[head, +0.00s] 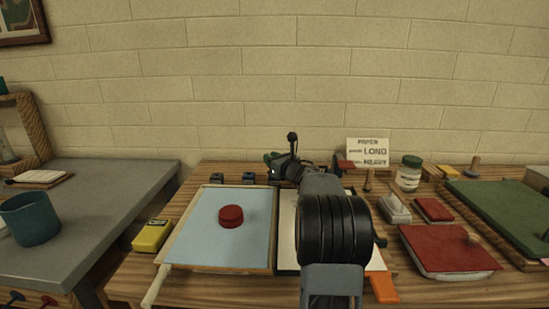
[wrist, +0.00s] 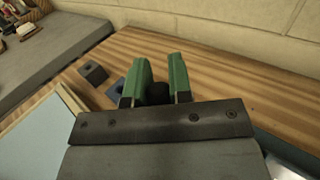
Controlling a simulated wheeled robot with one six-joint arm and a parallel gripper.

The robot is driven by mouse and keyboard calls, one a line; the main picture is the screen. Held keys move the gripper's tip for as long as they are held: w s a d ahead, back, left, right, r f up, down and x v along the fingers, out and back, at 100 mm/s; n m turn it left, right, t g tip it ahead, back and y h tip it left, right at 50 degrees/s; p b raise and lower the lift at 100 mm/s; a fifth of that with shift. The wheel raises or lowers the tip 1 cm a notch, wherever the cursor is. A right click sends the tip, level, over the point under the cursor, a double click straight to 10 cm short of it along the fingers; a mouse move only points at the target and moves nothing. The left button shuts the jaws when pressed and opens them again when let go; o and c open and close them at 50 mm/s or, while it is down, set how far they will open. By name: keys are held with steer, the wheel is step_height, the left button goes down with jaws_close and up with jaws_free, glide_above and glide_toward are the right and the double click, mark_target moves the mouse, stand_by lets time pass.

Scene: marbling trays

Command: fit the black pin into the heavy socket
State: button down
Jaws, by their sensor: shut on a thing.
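My gripper (wrist: 159,76) has green fingers and is shut on the black pin (wrist: 157,93), a dark round shape between them in the wrist view. In the head view my gripper (head: 272,158) is over the back edge of the wooden table, and my arm hides most of it and the pin. Two small dark blocks, one (head: 217,177) and another (head: 248,178), stand left of the gripper. In the wrist view a grey block (wrist: 92,73) and a bluish block (wrist: 116,90) with a dark hole lie left of the fingers. I cannot tell which is the heavy socket.
A sign (head: 368,148) reading "LONG" and "HEAVY" stands at the back. A blue tray (head: 190,240) with a red puck (head: 231,216) lies in front of the blocks. A jar (head: 409,175) and red pads (head: 445,248) are to the right. Bare wood (wrist: 220,75) is right of the fingers.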

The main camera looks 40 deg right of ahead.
steer(key=c, duration=0.9)
jaws_free()
steer(key=shift+c, duration=0.2)
steer(key=shift+s, duration=0.1)
steer(key=s, duration=1.3)
steer(key=shift+s+d, duration=0.25)
steer(key=shift+s, duration=0.1)
